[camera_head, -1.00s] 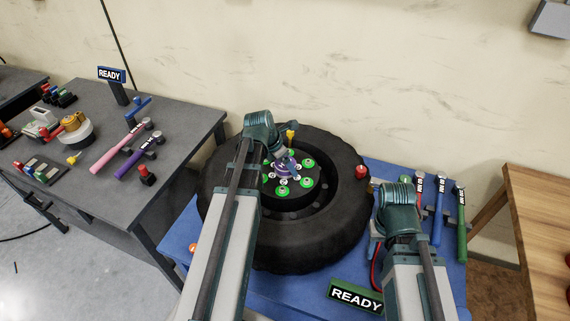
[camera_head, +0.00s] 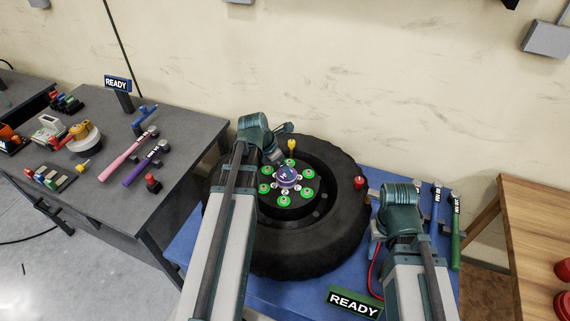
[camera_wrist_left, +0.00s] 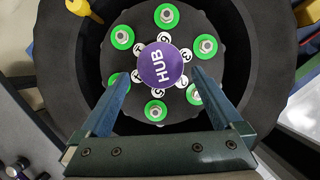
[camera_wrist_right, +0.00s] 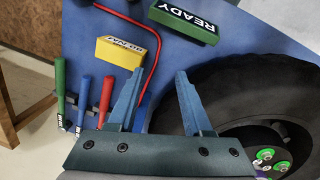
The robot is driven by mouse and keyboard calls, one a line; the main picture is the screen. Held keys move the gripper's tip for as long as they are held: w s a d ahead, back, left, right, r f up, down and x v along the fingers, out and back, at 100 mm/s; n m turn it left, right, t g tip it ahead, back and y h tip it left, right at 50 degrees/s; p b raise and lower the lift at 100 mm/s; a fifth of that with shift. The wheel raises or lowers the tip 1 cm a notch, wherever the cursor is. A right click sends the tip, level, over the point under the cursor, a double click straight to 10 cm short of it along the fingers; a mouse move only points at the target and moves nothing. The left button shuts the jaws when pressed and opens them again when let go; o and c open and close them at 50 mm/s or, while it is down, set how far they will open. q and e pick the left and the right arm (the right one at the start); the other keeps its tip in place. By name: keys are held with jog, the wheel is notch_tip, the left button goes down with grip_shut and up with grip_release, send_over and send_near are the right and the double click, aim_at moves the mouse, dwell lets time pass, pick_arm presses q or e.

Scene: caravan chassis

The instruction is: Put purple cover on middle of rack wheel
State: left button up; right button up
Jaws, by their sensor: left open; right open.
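The purple cover (camera_head: 289,174), marked HUB, lies flat at the middle of the rack wheel (camera_head: 325,238), inside a ring of numbered white spots and green-ringed nuts. The left wrist view shows the cover (camera_wrist_left: 160,65) face on, centred on the black hub. My left gripper (camera_wrist_left: 160,78) is open and empty, its fingers apart on either side of the cover in that view; it appears drawn back from it. My right gripper (camera_wrist_right: 156,76) is open and empty near the blue table's right part, beside the tyre. Its fingertips are mostly hidden in the head view.
The wheel lies on a blue table (camera_head: 300,291) with a green READY sign (camera_head: 354,302) at its front. Hammers (camera_head: 457,228) lie at the table's right. A red knob (camera_head: 359,182) is near the tyre's right edge. A grey table (camera_head: 190,125) with tools stands left.

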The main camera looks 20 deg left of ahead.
pick_arm(q)
jog(key=p+v, duration=0.4)
jog(key=v, duration=0.2)
jog(key=shift+s, duration=0.1)
jog(key=s+d+m+g+y, duration=0.1)
jog(key=s+d+m, duration=0.3)
jog(key=d+m, duration=0.4)
jog(key=s+d+f+m+g+y, duration=0.1)
jog(key=s+d+m, duration=0.4)
jog(key=d+m, duration=0.4)
jog(key=s+d+m+g+y, duration=0.1)
jog(key=s+d+m, duration=0.3)
jog(key=m, duration=1.2)
jog(key=d+g, duration=0.1)
jog(key=d, duration=0.3)
jog(key=shift+s+d+f+m, duration=0.2)
jog(key=shift+f+m, duration=0.05)
jog(key=shift+m, duration=0.15)
